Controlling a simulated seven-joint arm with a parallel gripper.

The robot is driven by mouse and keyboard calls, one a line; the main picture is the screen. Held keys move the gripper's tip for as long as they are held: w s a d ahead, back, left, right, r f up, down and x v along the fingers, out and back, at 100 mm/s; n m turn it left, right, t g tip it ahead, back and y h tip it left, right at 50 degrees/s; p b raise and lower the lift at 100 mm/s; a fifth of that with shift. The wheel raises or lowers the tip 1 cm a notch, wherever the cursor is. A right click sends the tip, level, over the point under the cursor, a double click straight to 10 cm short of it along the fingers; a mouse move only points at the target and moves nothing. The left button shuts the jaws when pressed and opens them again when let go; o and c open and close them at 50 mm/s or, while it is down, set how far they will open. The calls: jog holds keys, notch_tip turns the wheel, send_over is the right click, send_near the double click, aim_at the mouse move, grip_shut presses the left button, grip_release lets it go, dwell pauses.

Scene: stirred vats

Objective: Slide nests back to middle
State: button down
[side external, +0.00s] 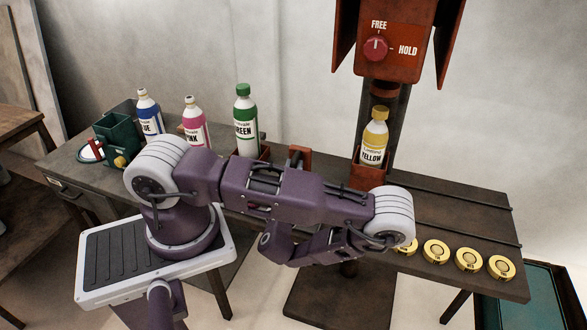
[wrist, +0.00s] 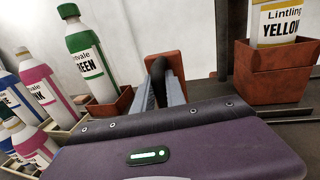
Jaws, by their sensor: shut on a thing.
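A red-brown nest (side external: 369,176) holds the yellow-labelled bottle (side external: 374,138) upright, beneath the orange machine head (side external: 397,40). Another nest (side external: 262,152) to its left holds the green-labelled bottle (side external: 245,125); this nest also shows in the wrist view (wrist: 110,103). Between them stands a red-brown block (wrist: 183,70) with a dark upright handle (wrist: 159,75). The block also shows in the side view (side external: 300,157). My gripper (wrist: 161,88) is shut on the dark handle, with a grey finger on each side. My arm hides the gripper in the side view.
Blue (side external: 149,120) and pink (side external: 194,125) bottles stand at the left of the bench, near a dark green bin (side external: 117,135). Dark rails (side external: 455,195) run along the bench. Several yellow discs (side external: 468,259) lie at the front right. A red knob (side external: 376,48) has FREE and HOLD marks.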

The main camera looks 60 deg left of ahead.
jog(key=shift+w+d, duration=0.1)
dwell(0.5)
jog(key=w+d, duration=1.2)
jog(key=shift+w+d, duration=0.25)
dwell(0.4)
jog(key=c, duration=1.4)
grip_release()
jog(key=shift+o, duration=0.2)
jog(key=shift+d, duration=0.1)
